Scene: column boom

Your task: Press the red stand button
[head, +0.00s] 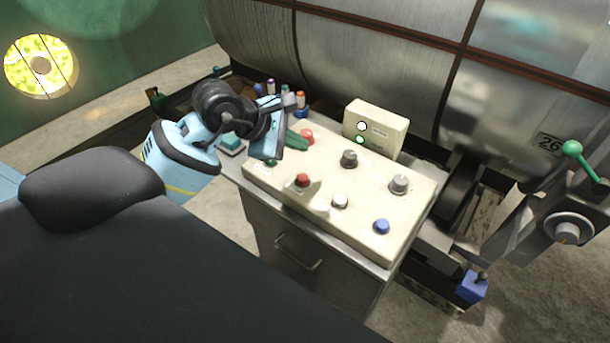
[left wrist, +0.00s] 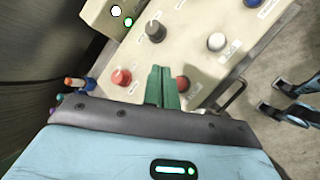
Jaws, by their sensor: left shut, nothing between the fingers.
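A cream control panel (head: 325,205) holds several knobs and two red buttons. One red button (head: 302,180) is near the front edge; in the left wrist view it shows partly behind my fingers (left wrist: 182,83). The other red button (head: 307,137) is farther back, partly hidden by my gripper in the head view, clear in the left wrist view (left wrist: 121,77). I cannot read which label says stand. My left gripper (head: 297,140) has green fingers, shut and empty, over the panel between the two red buttons. It also shows in the left wrist view (left wrist: 164,87). Contact cannot be told.
A small box (head: 376,127) with a white and a green lamp stands at the panel's back. Grey and white knobs and a blue button (head: 381,226) sit to the right. A large metal cylinder (head: 370,60) lies behind. A drawer cabinet (head: 310,265) is below the panel.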

